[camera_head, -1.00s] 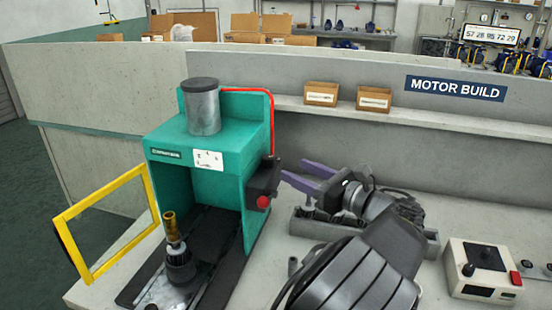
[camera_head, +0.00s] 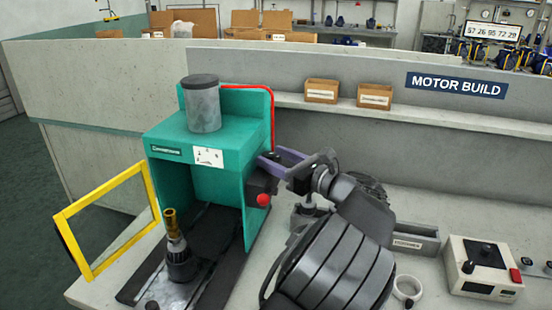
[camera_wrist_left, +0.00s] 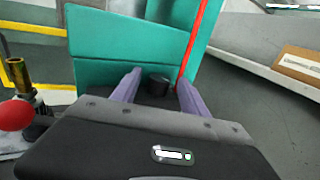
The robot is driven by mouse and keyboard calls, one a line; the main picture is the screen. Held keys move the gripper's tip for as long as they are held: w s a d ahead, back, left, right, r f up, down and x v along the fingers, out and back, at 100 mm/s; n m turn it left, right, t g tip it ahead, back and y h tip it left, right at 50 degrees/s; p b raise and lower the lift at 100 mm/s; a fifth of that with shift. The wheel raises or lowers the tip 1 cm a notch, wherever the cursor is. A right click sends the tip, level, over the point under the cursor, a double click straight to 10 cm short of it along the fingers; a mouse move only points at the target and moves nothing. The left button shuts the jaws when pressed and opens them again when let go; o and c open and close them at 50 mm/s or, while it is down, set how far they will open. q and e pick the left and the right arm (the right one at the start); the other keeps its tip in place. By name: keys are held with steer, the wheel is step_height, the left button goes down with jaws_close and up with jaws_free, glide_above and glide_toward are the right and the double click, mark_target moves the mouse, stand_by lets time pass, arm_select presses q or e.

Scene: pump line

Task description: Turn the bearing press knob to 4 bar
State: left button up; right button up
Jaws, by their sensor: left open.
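The teal bearing press (camera_head: 225,155) stands on the bench, with a white scale plate (camera_head: 208,157) on its front; I cannot read its setting. A dark box with a red button (camera_head: 263,200) sits on its right side. In the left wrist view a short black knob (camera_wrist_left: 158,86) is on the teal side wall. My left gripper (camera_head: 268,163) is at the press's right side, its purple fingers open. In the left wrist view the fingers (camera_wrist_left: 156,88) are on either side of the knob, with gaps visible. The knob is hidden in the head view. My right gripper is not in view.
A yellow guard frame (camera_head: 105,220) stands open left of the press. A brass-coloured part (camera_head: 172,225) stands upright at the press's front. A red hose (camera_head: 272,115) runs down beside the press. A grey tray (camera_head: 415,239), white ring (camera_head: 408,288) and control box (camera_head: 483,268) are to the right.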

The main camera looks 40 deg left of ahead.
arm_select(q)
jaws_close()
stand_by(0.4)
steer(key=shift+r+p, duration=0.15)
steer(key=shift+p, duration=0.15)
steer(key=n+g+p, duration=0.1)
steer(key=g+p, duration=0.1)
steer(key=p, duration=0.2)
steer(key=n+g+p, duration=0.1)
steer(key=g+p, duration=0.1)
steer(key=p, duration=0.2)
steer(key=w+n+g+p, duration=0.1)
steer(key=n+g+p, duration=0.1)
steer(key=p, duration=0.3)
steer(key=shift+a+r+g+h, duration=0.1)
steer(key=shift+r+g+h, duration=0.2)
steer(key=shift+r+g, duration=0.1)
steer(key=shift+f+p, duration=0.3)
steer(key=shift+p, duration=0.1)
steer(key=shift+f, duration=0.1)
